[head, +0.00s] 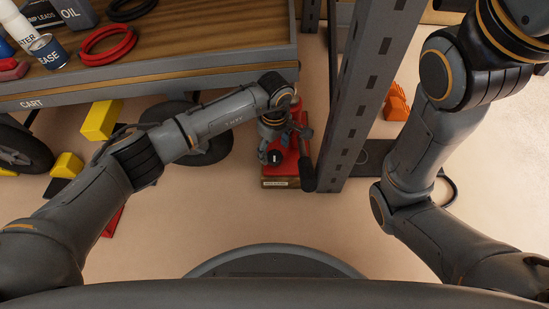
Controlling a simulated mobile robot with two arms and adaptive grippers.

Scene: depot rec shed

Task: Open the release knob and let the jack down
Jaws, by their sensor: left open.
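A red jack (283,172) stands on the floor below the cart's right end, next to a grey perforated post. It has a pale label on its front edge and a dark handle (308,172) at its right side. My left gripper (285,140) is open over the top of the jack, with its fingers close around the upper part. I cannot tell whether they touch it. The release knob cannot be made out; the gripper and wrist cover that area. My right arm folds up along the right side, and its gripper is out of the picture.
The cart (180,72) holds cans, a red cable coil (107,44) and bottles at upper left. Yellow blocks (101,120) and a dark wheel lie below it. The grey post (352,100) stands close right of the jack. Orange chocks (396,102) lie beyond.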

